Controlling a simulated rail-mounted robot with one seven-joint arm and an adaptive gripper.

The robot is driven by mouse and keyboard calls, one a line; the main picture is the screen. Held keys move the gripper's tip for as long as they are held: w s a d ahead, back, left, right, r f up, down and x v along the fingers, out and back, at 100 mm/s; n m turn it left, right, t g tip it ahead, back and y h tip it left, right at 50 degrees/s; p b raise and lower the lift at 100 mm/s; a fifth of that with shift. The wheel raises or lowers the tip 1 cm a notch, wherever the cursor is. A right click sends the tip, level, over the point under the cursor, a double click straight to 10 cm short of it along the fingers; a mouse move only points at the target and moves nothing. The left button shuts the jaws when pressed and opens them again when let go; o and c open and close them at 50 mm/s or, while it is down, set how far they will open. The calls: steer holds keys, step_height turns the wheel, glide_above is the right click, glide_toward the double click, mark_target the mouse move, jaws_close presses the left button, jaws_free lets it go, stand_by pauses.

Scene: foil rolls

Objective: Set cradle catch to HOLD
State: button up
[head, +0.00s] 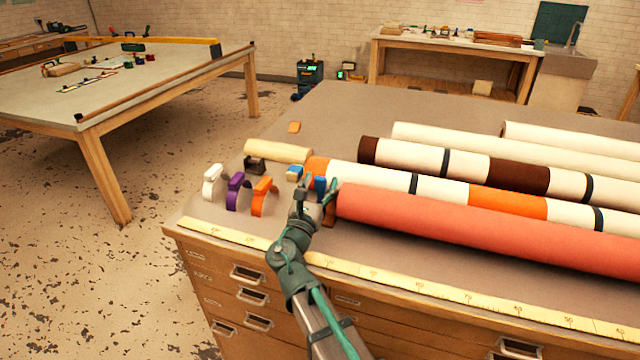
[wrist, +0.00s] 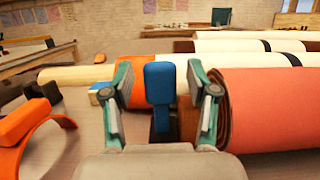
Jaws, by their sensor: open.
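A blue catch (wrist: 160,82) on a dark upright stem stands between my gripper's fingers in the wrist view. It also shows as a small blue piece (head: 320,184) in the head view, partly hidden behind my gripper. My gripper (head: 304,190) is open at the left end of the coral roll (head: 430,220). In the wrist view my gripper (wrist: 160,100) has one finger on each side of the catch, with gaps visible. I see no readable HOLD marking. An orange-ended white roll (head: 370,178) lies behind the catch.
White, purple and orange clips (head: 264,194) stand left of my gripper. A blue-topped block (head: 294,173) and a pale wooden cylinder (head: 278,151) lie close behind. More rolls fill the right. A yellow ruler (head: 400,284) runs along the front edge. The back left tabletop is mostly clear.

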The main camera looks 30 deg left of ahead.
steer(key=r+v, duration=0.1)
steer(key=v, duration=0.4)
steer(key=r+v, duration=0.1)
steer(key=v, duration=0.5)
steer(key=r+v, duration=0.1)
steer(key=v, duration=0.4)
steer(key=shift+s+d+f, duration=0.1)
steer(key=shift+s, duration=0.45)
